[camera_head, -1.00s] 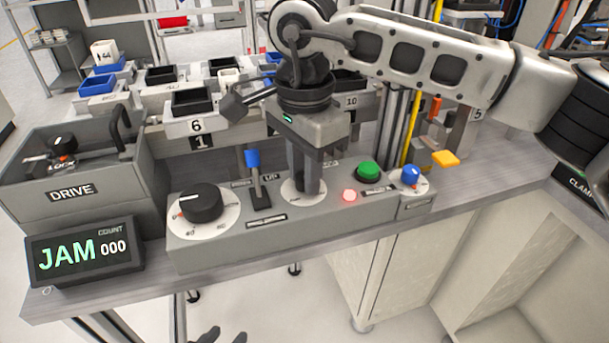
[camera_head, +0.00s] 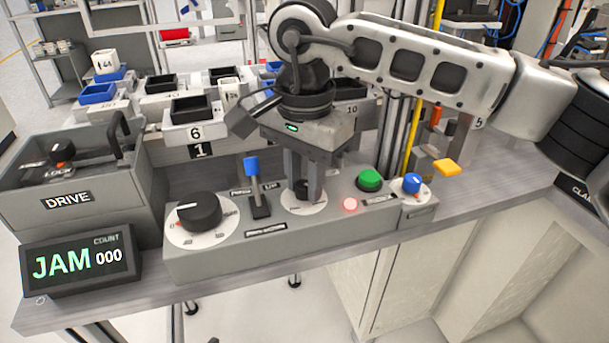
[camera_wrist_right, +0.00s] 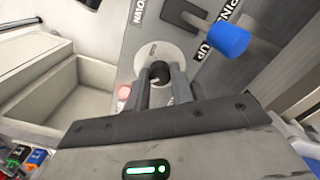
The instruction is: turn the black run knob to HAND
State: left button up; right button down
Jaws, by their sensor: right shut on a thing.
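The black run knob (camera_head: 303,188) sits on a round white dial plate in the middle of the grey control box (camera_head: 245,255). My right gripper (camera_head: 303,195) reaches straight down over it, with its fingers around the knob. The right wrist view shows the knob (camera_wrist_right: 159,72) between the two fingertips (camera_wrist_right: 163,84), held from both sides. The fingers hide most of the dial's marks, so I cannot read the knob's setting. My left gripper is not in view.
On the same box are a large black dial (camera_head: 200,210), a blue-tipped lever (camera_head: 251,167), a green button (camera_head: 370,179) and a lit red lamp (camera_head: 349,204). A small blue knob (camera_head: 411,184) is at the right. A display (camera_head: 80,262) reads JAM 000.

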aim_at(305, 183)
jog(key=c, duration=1.2)
grip_release()
pick_arm(q)
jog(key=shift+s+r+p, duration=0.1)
jog(key=shift+p, duration=0.55)
pick_arm(e)
notch_tip(305, 183, up, 16)
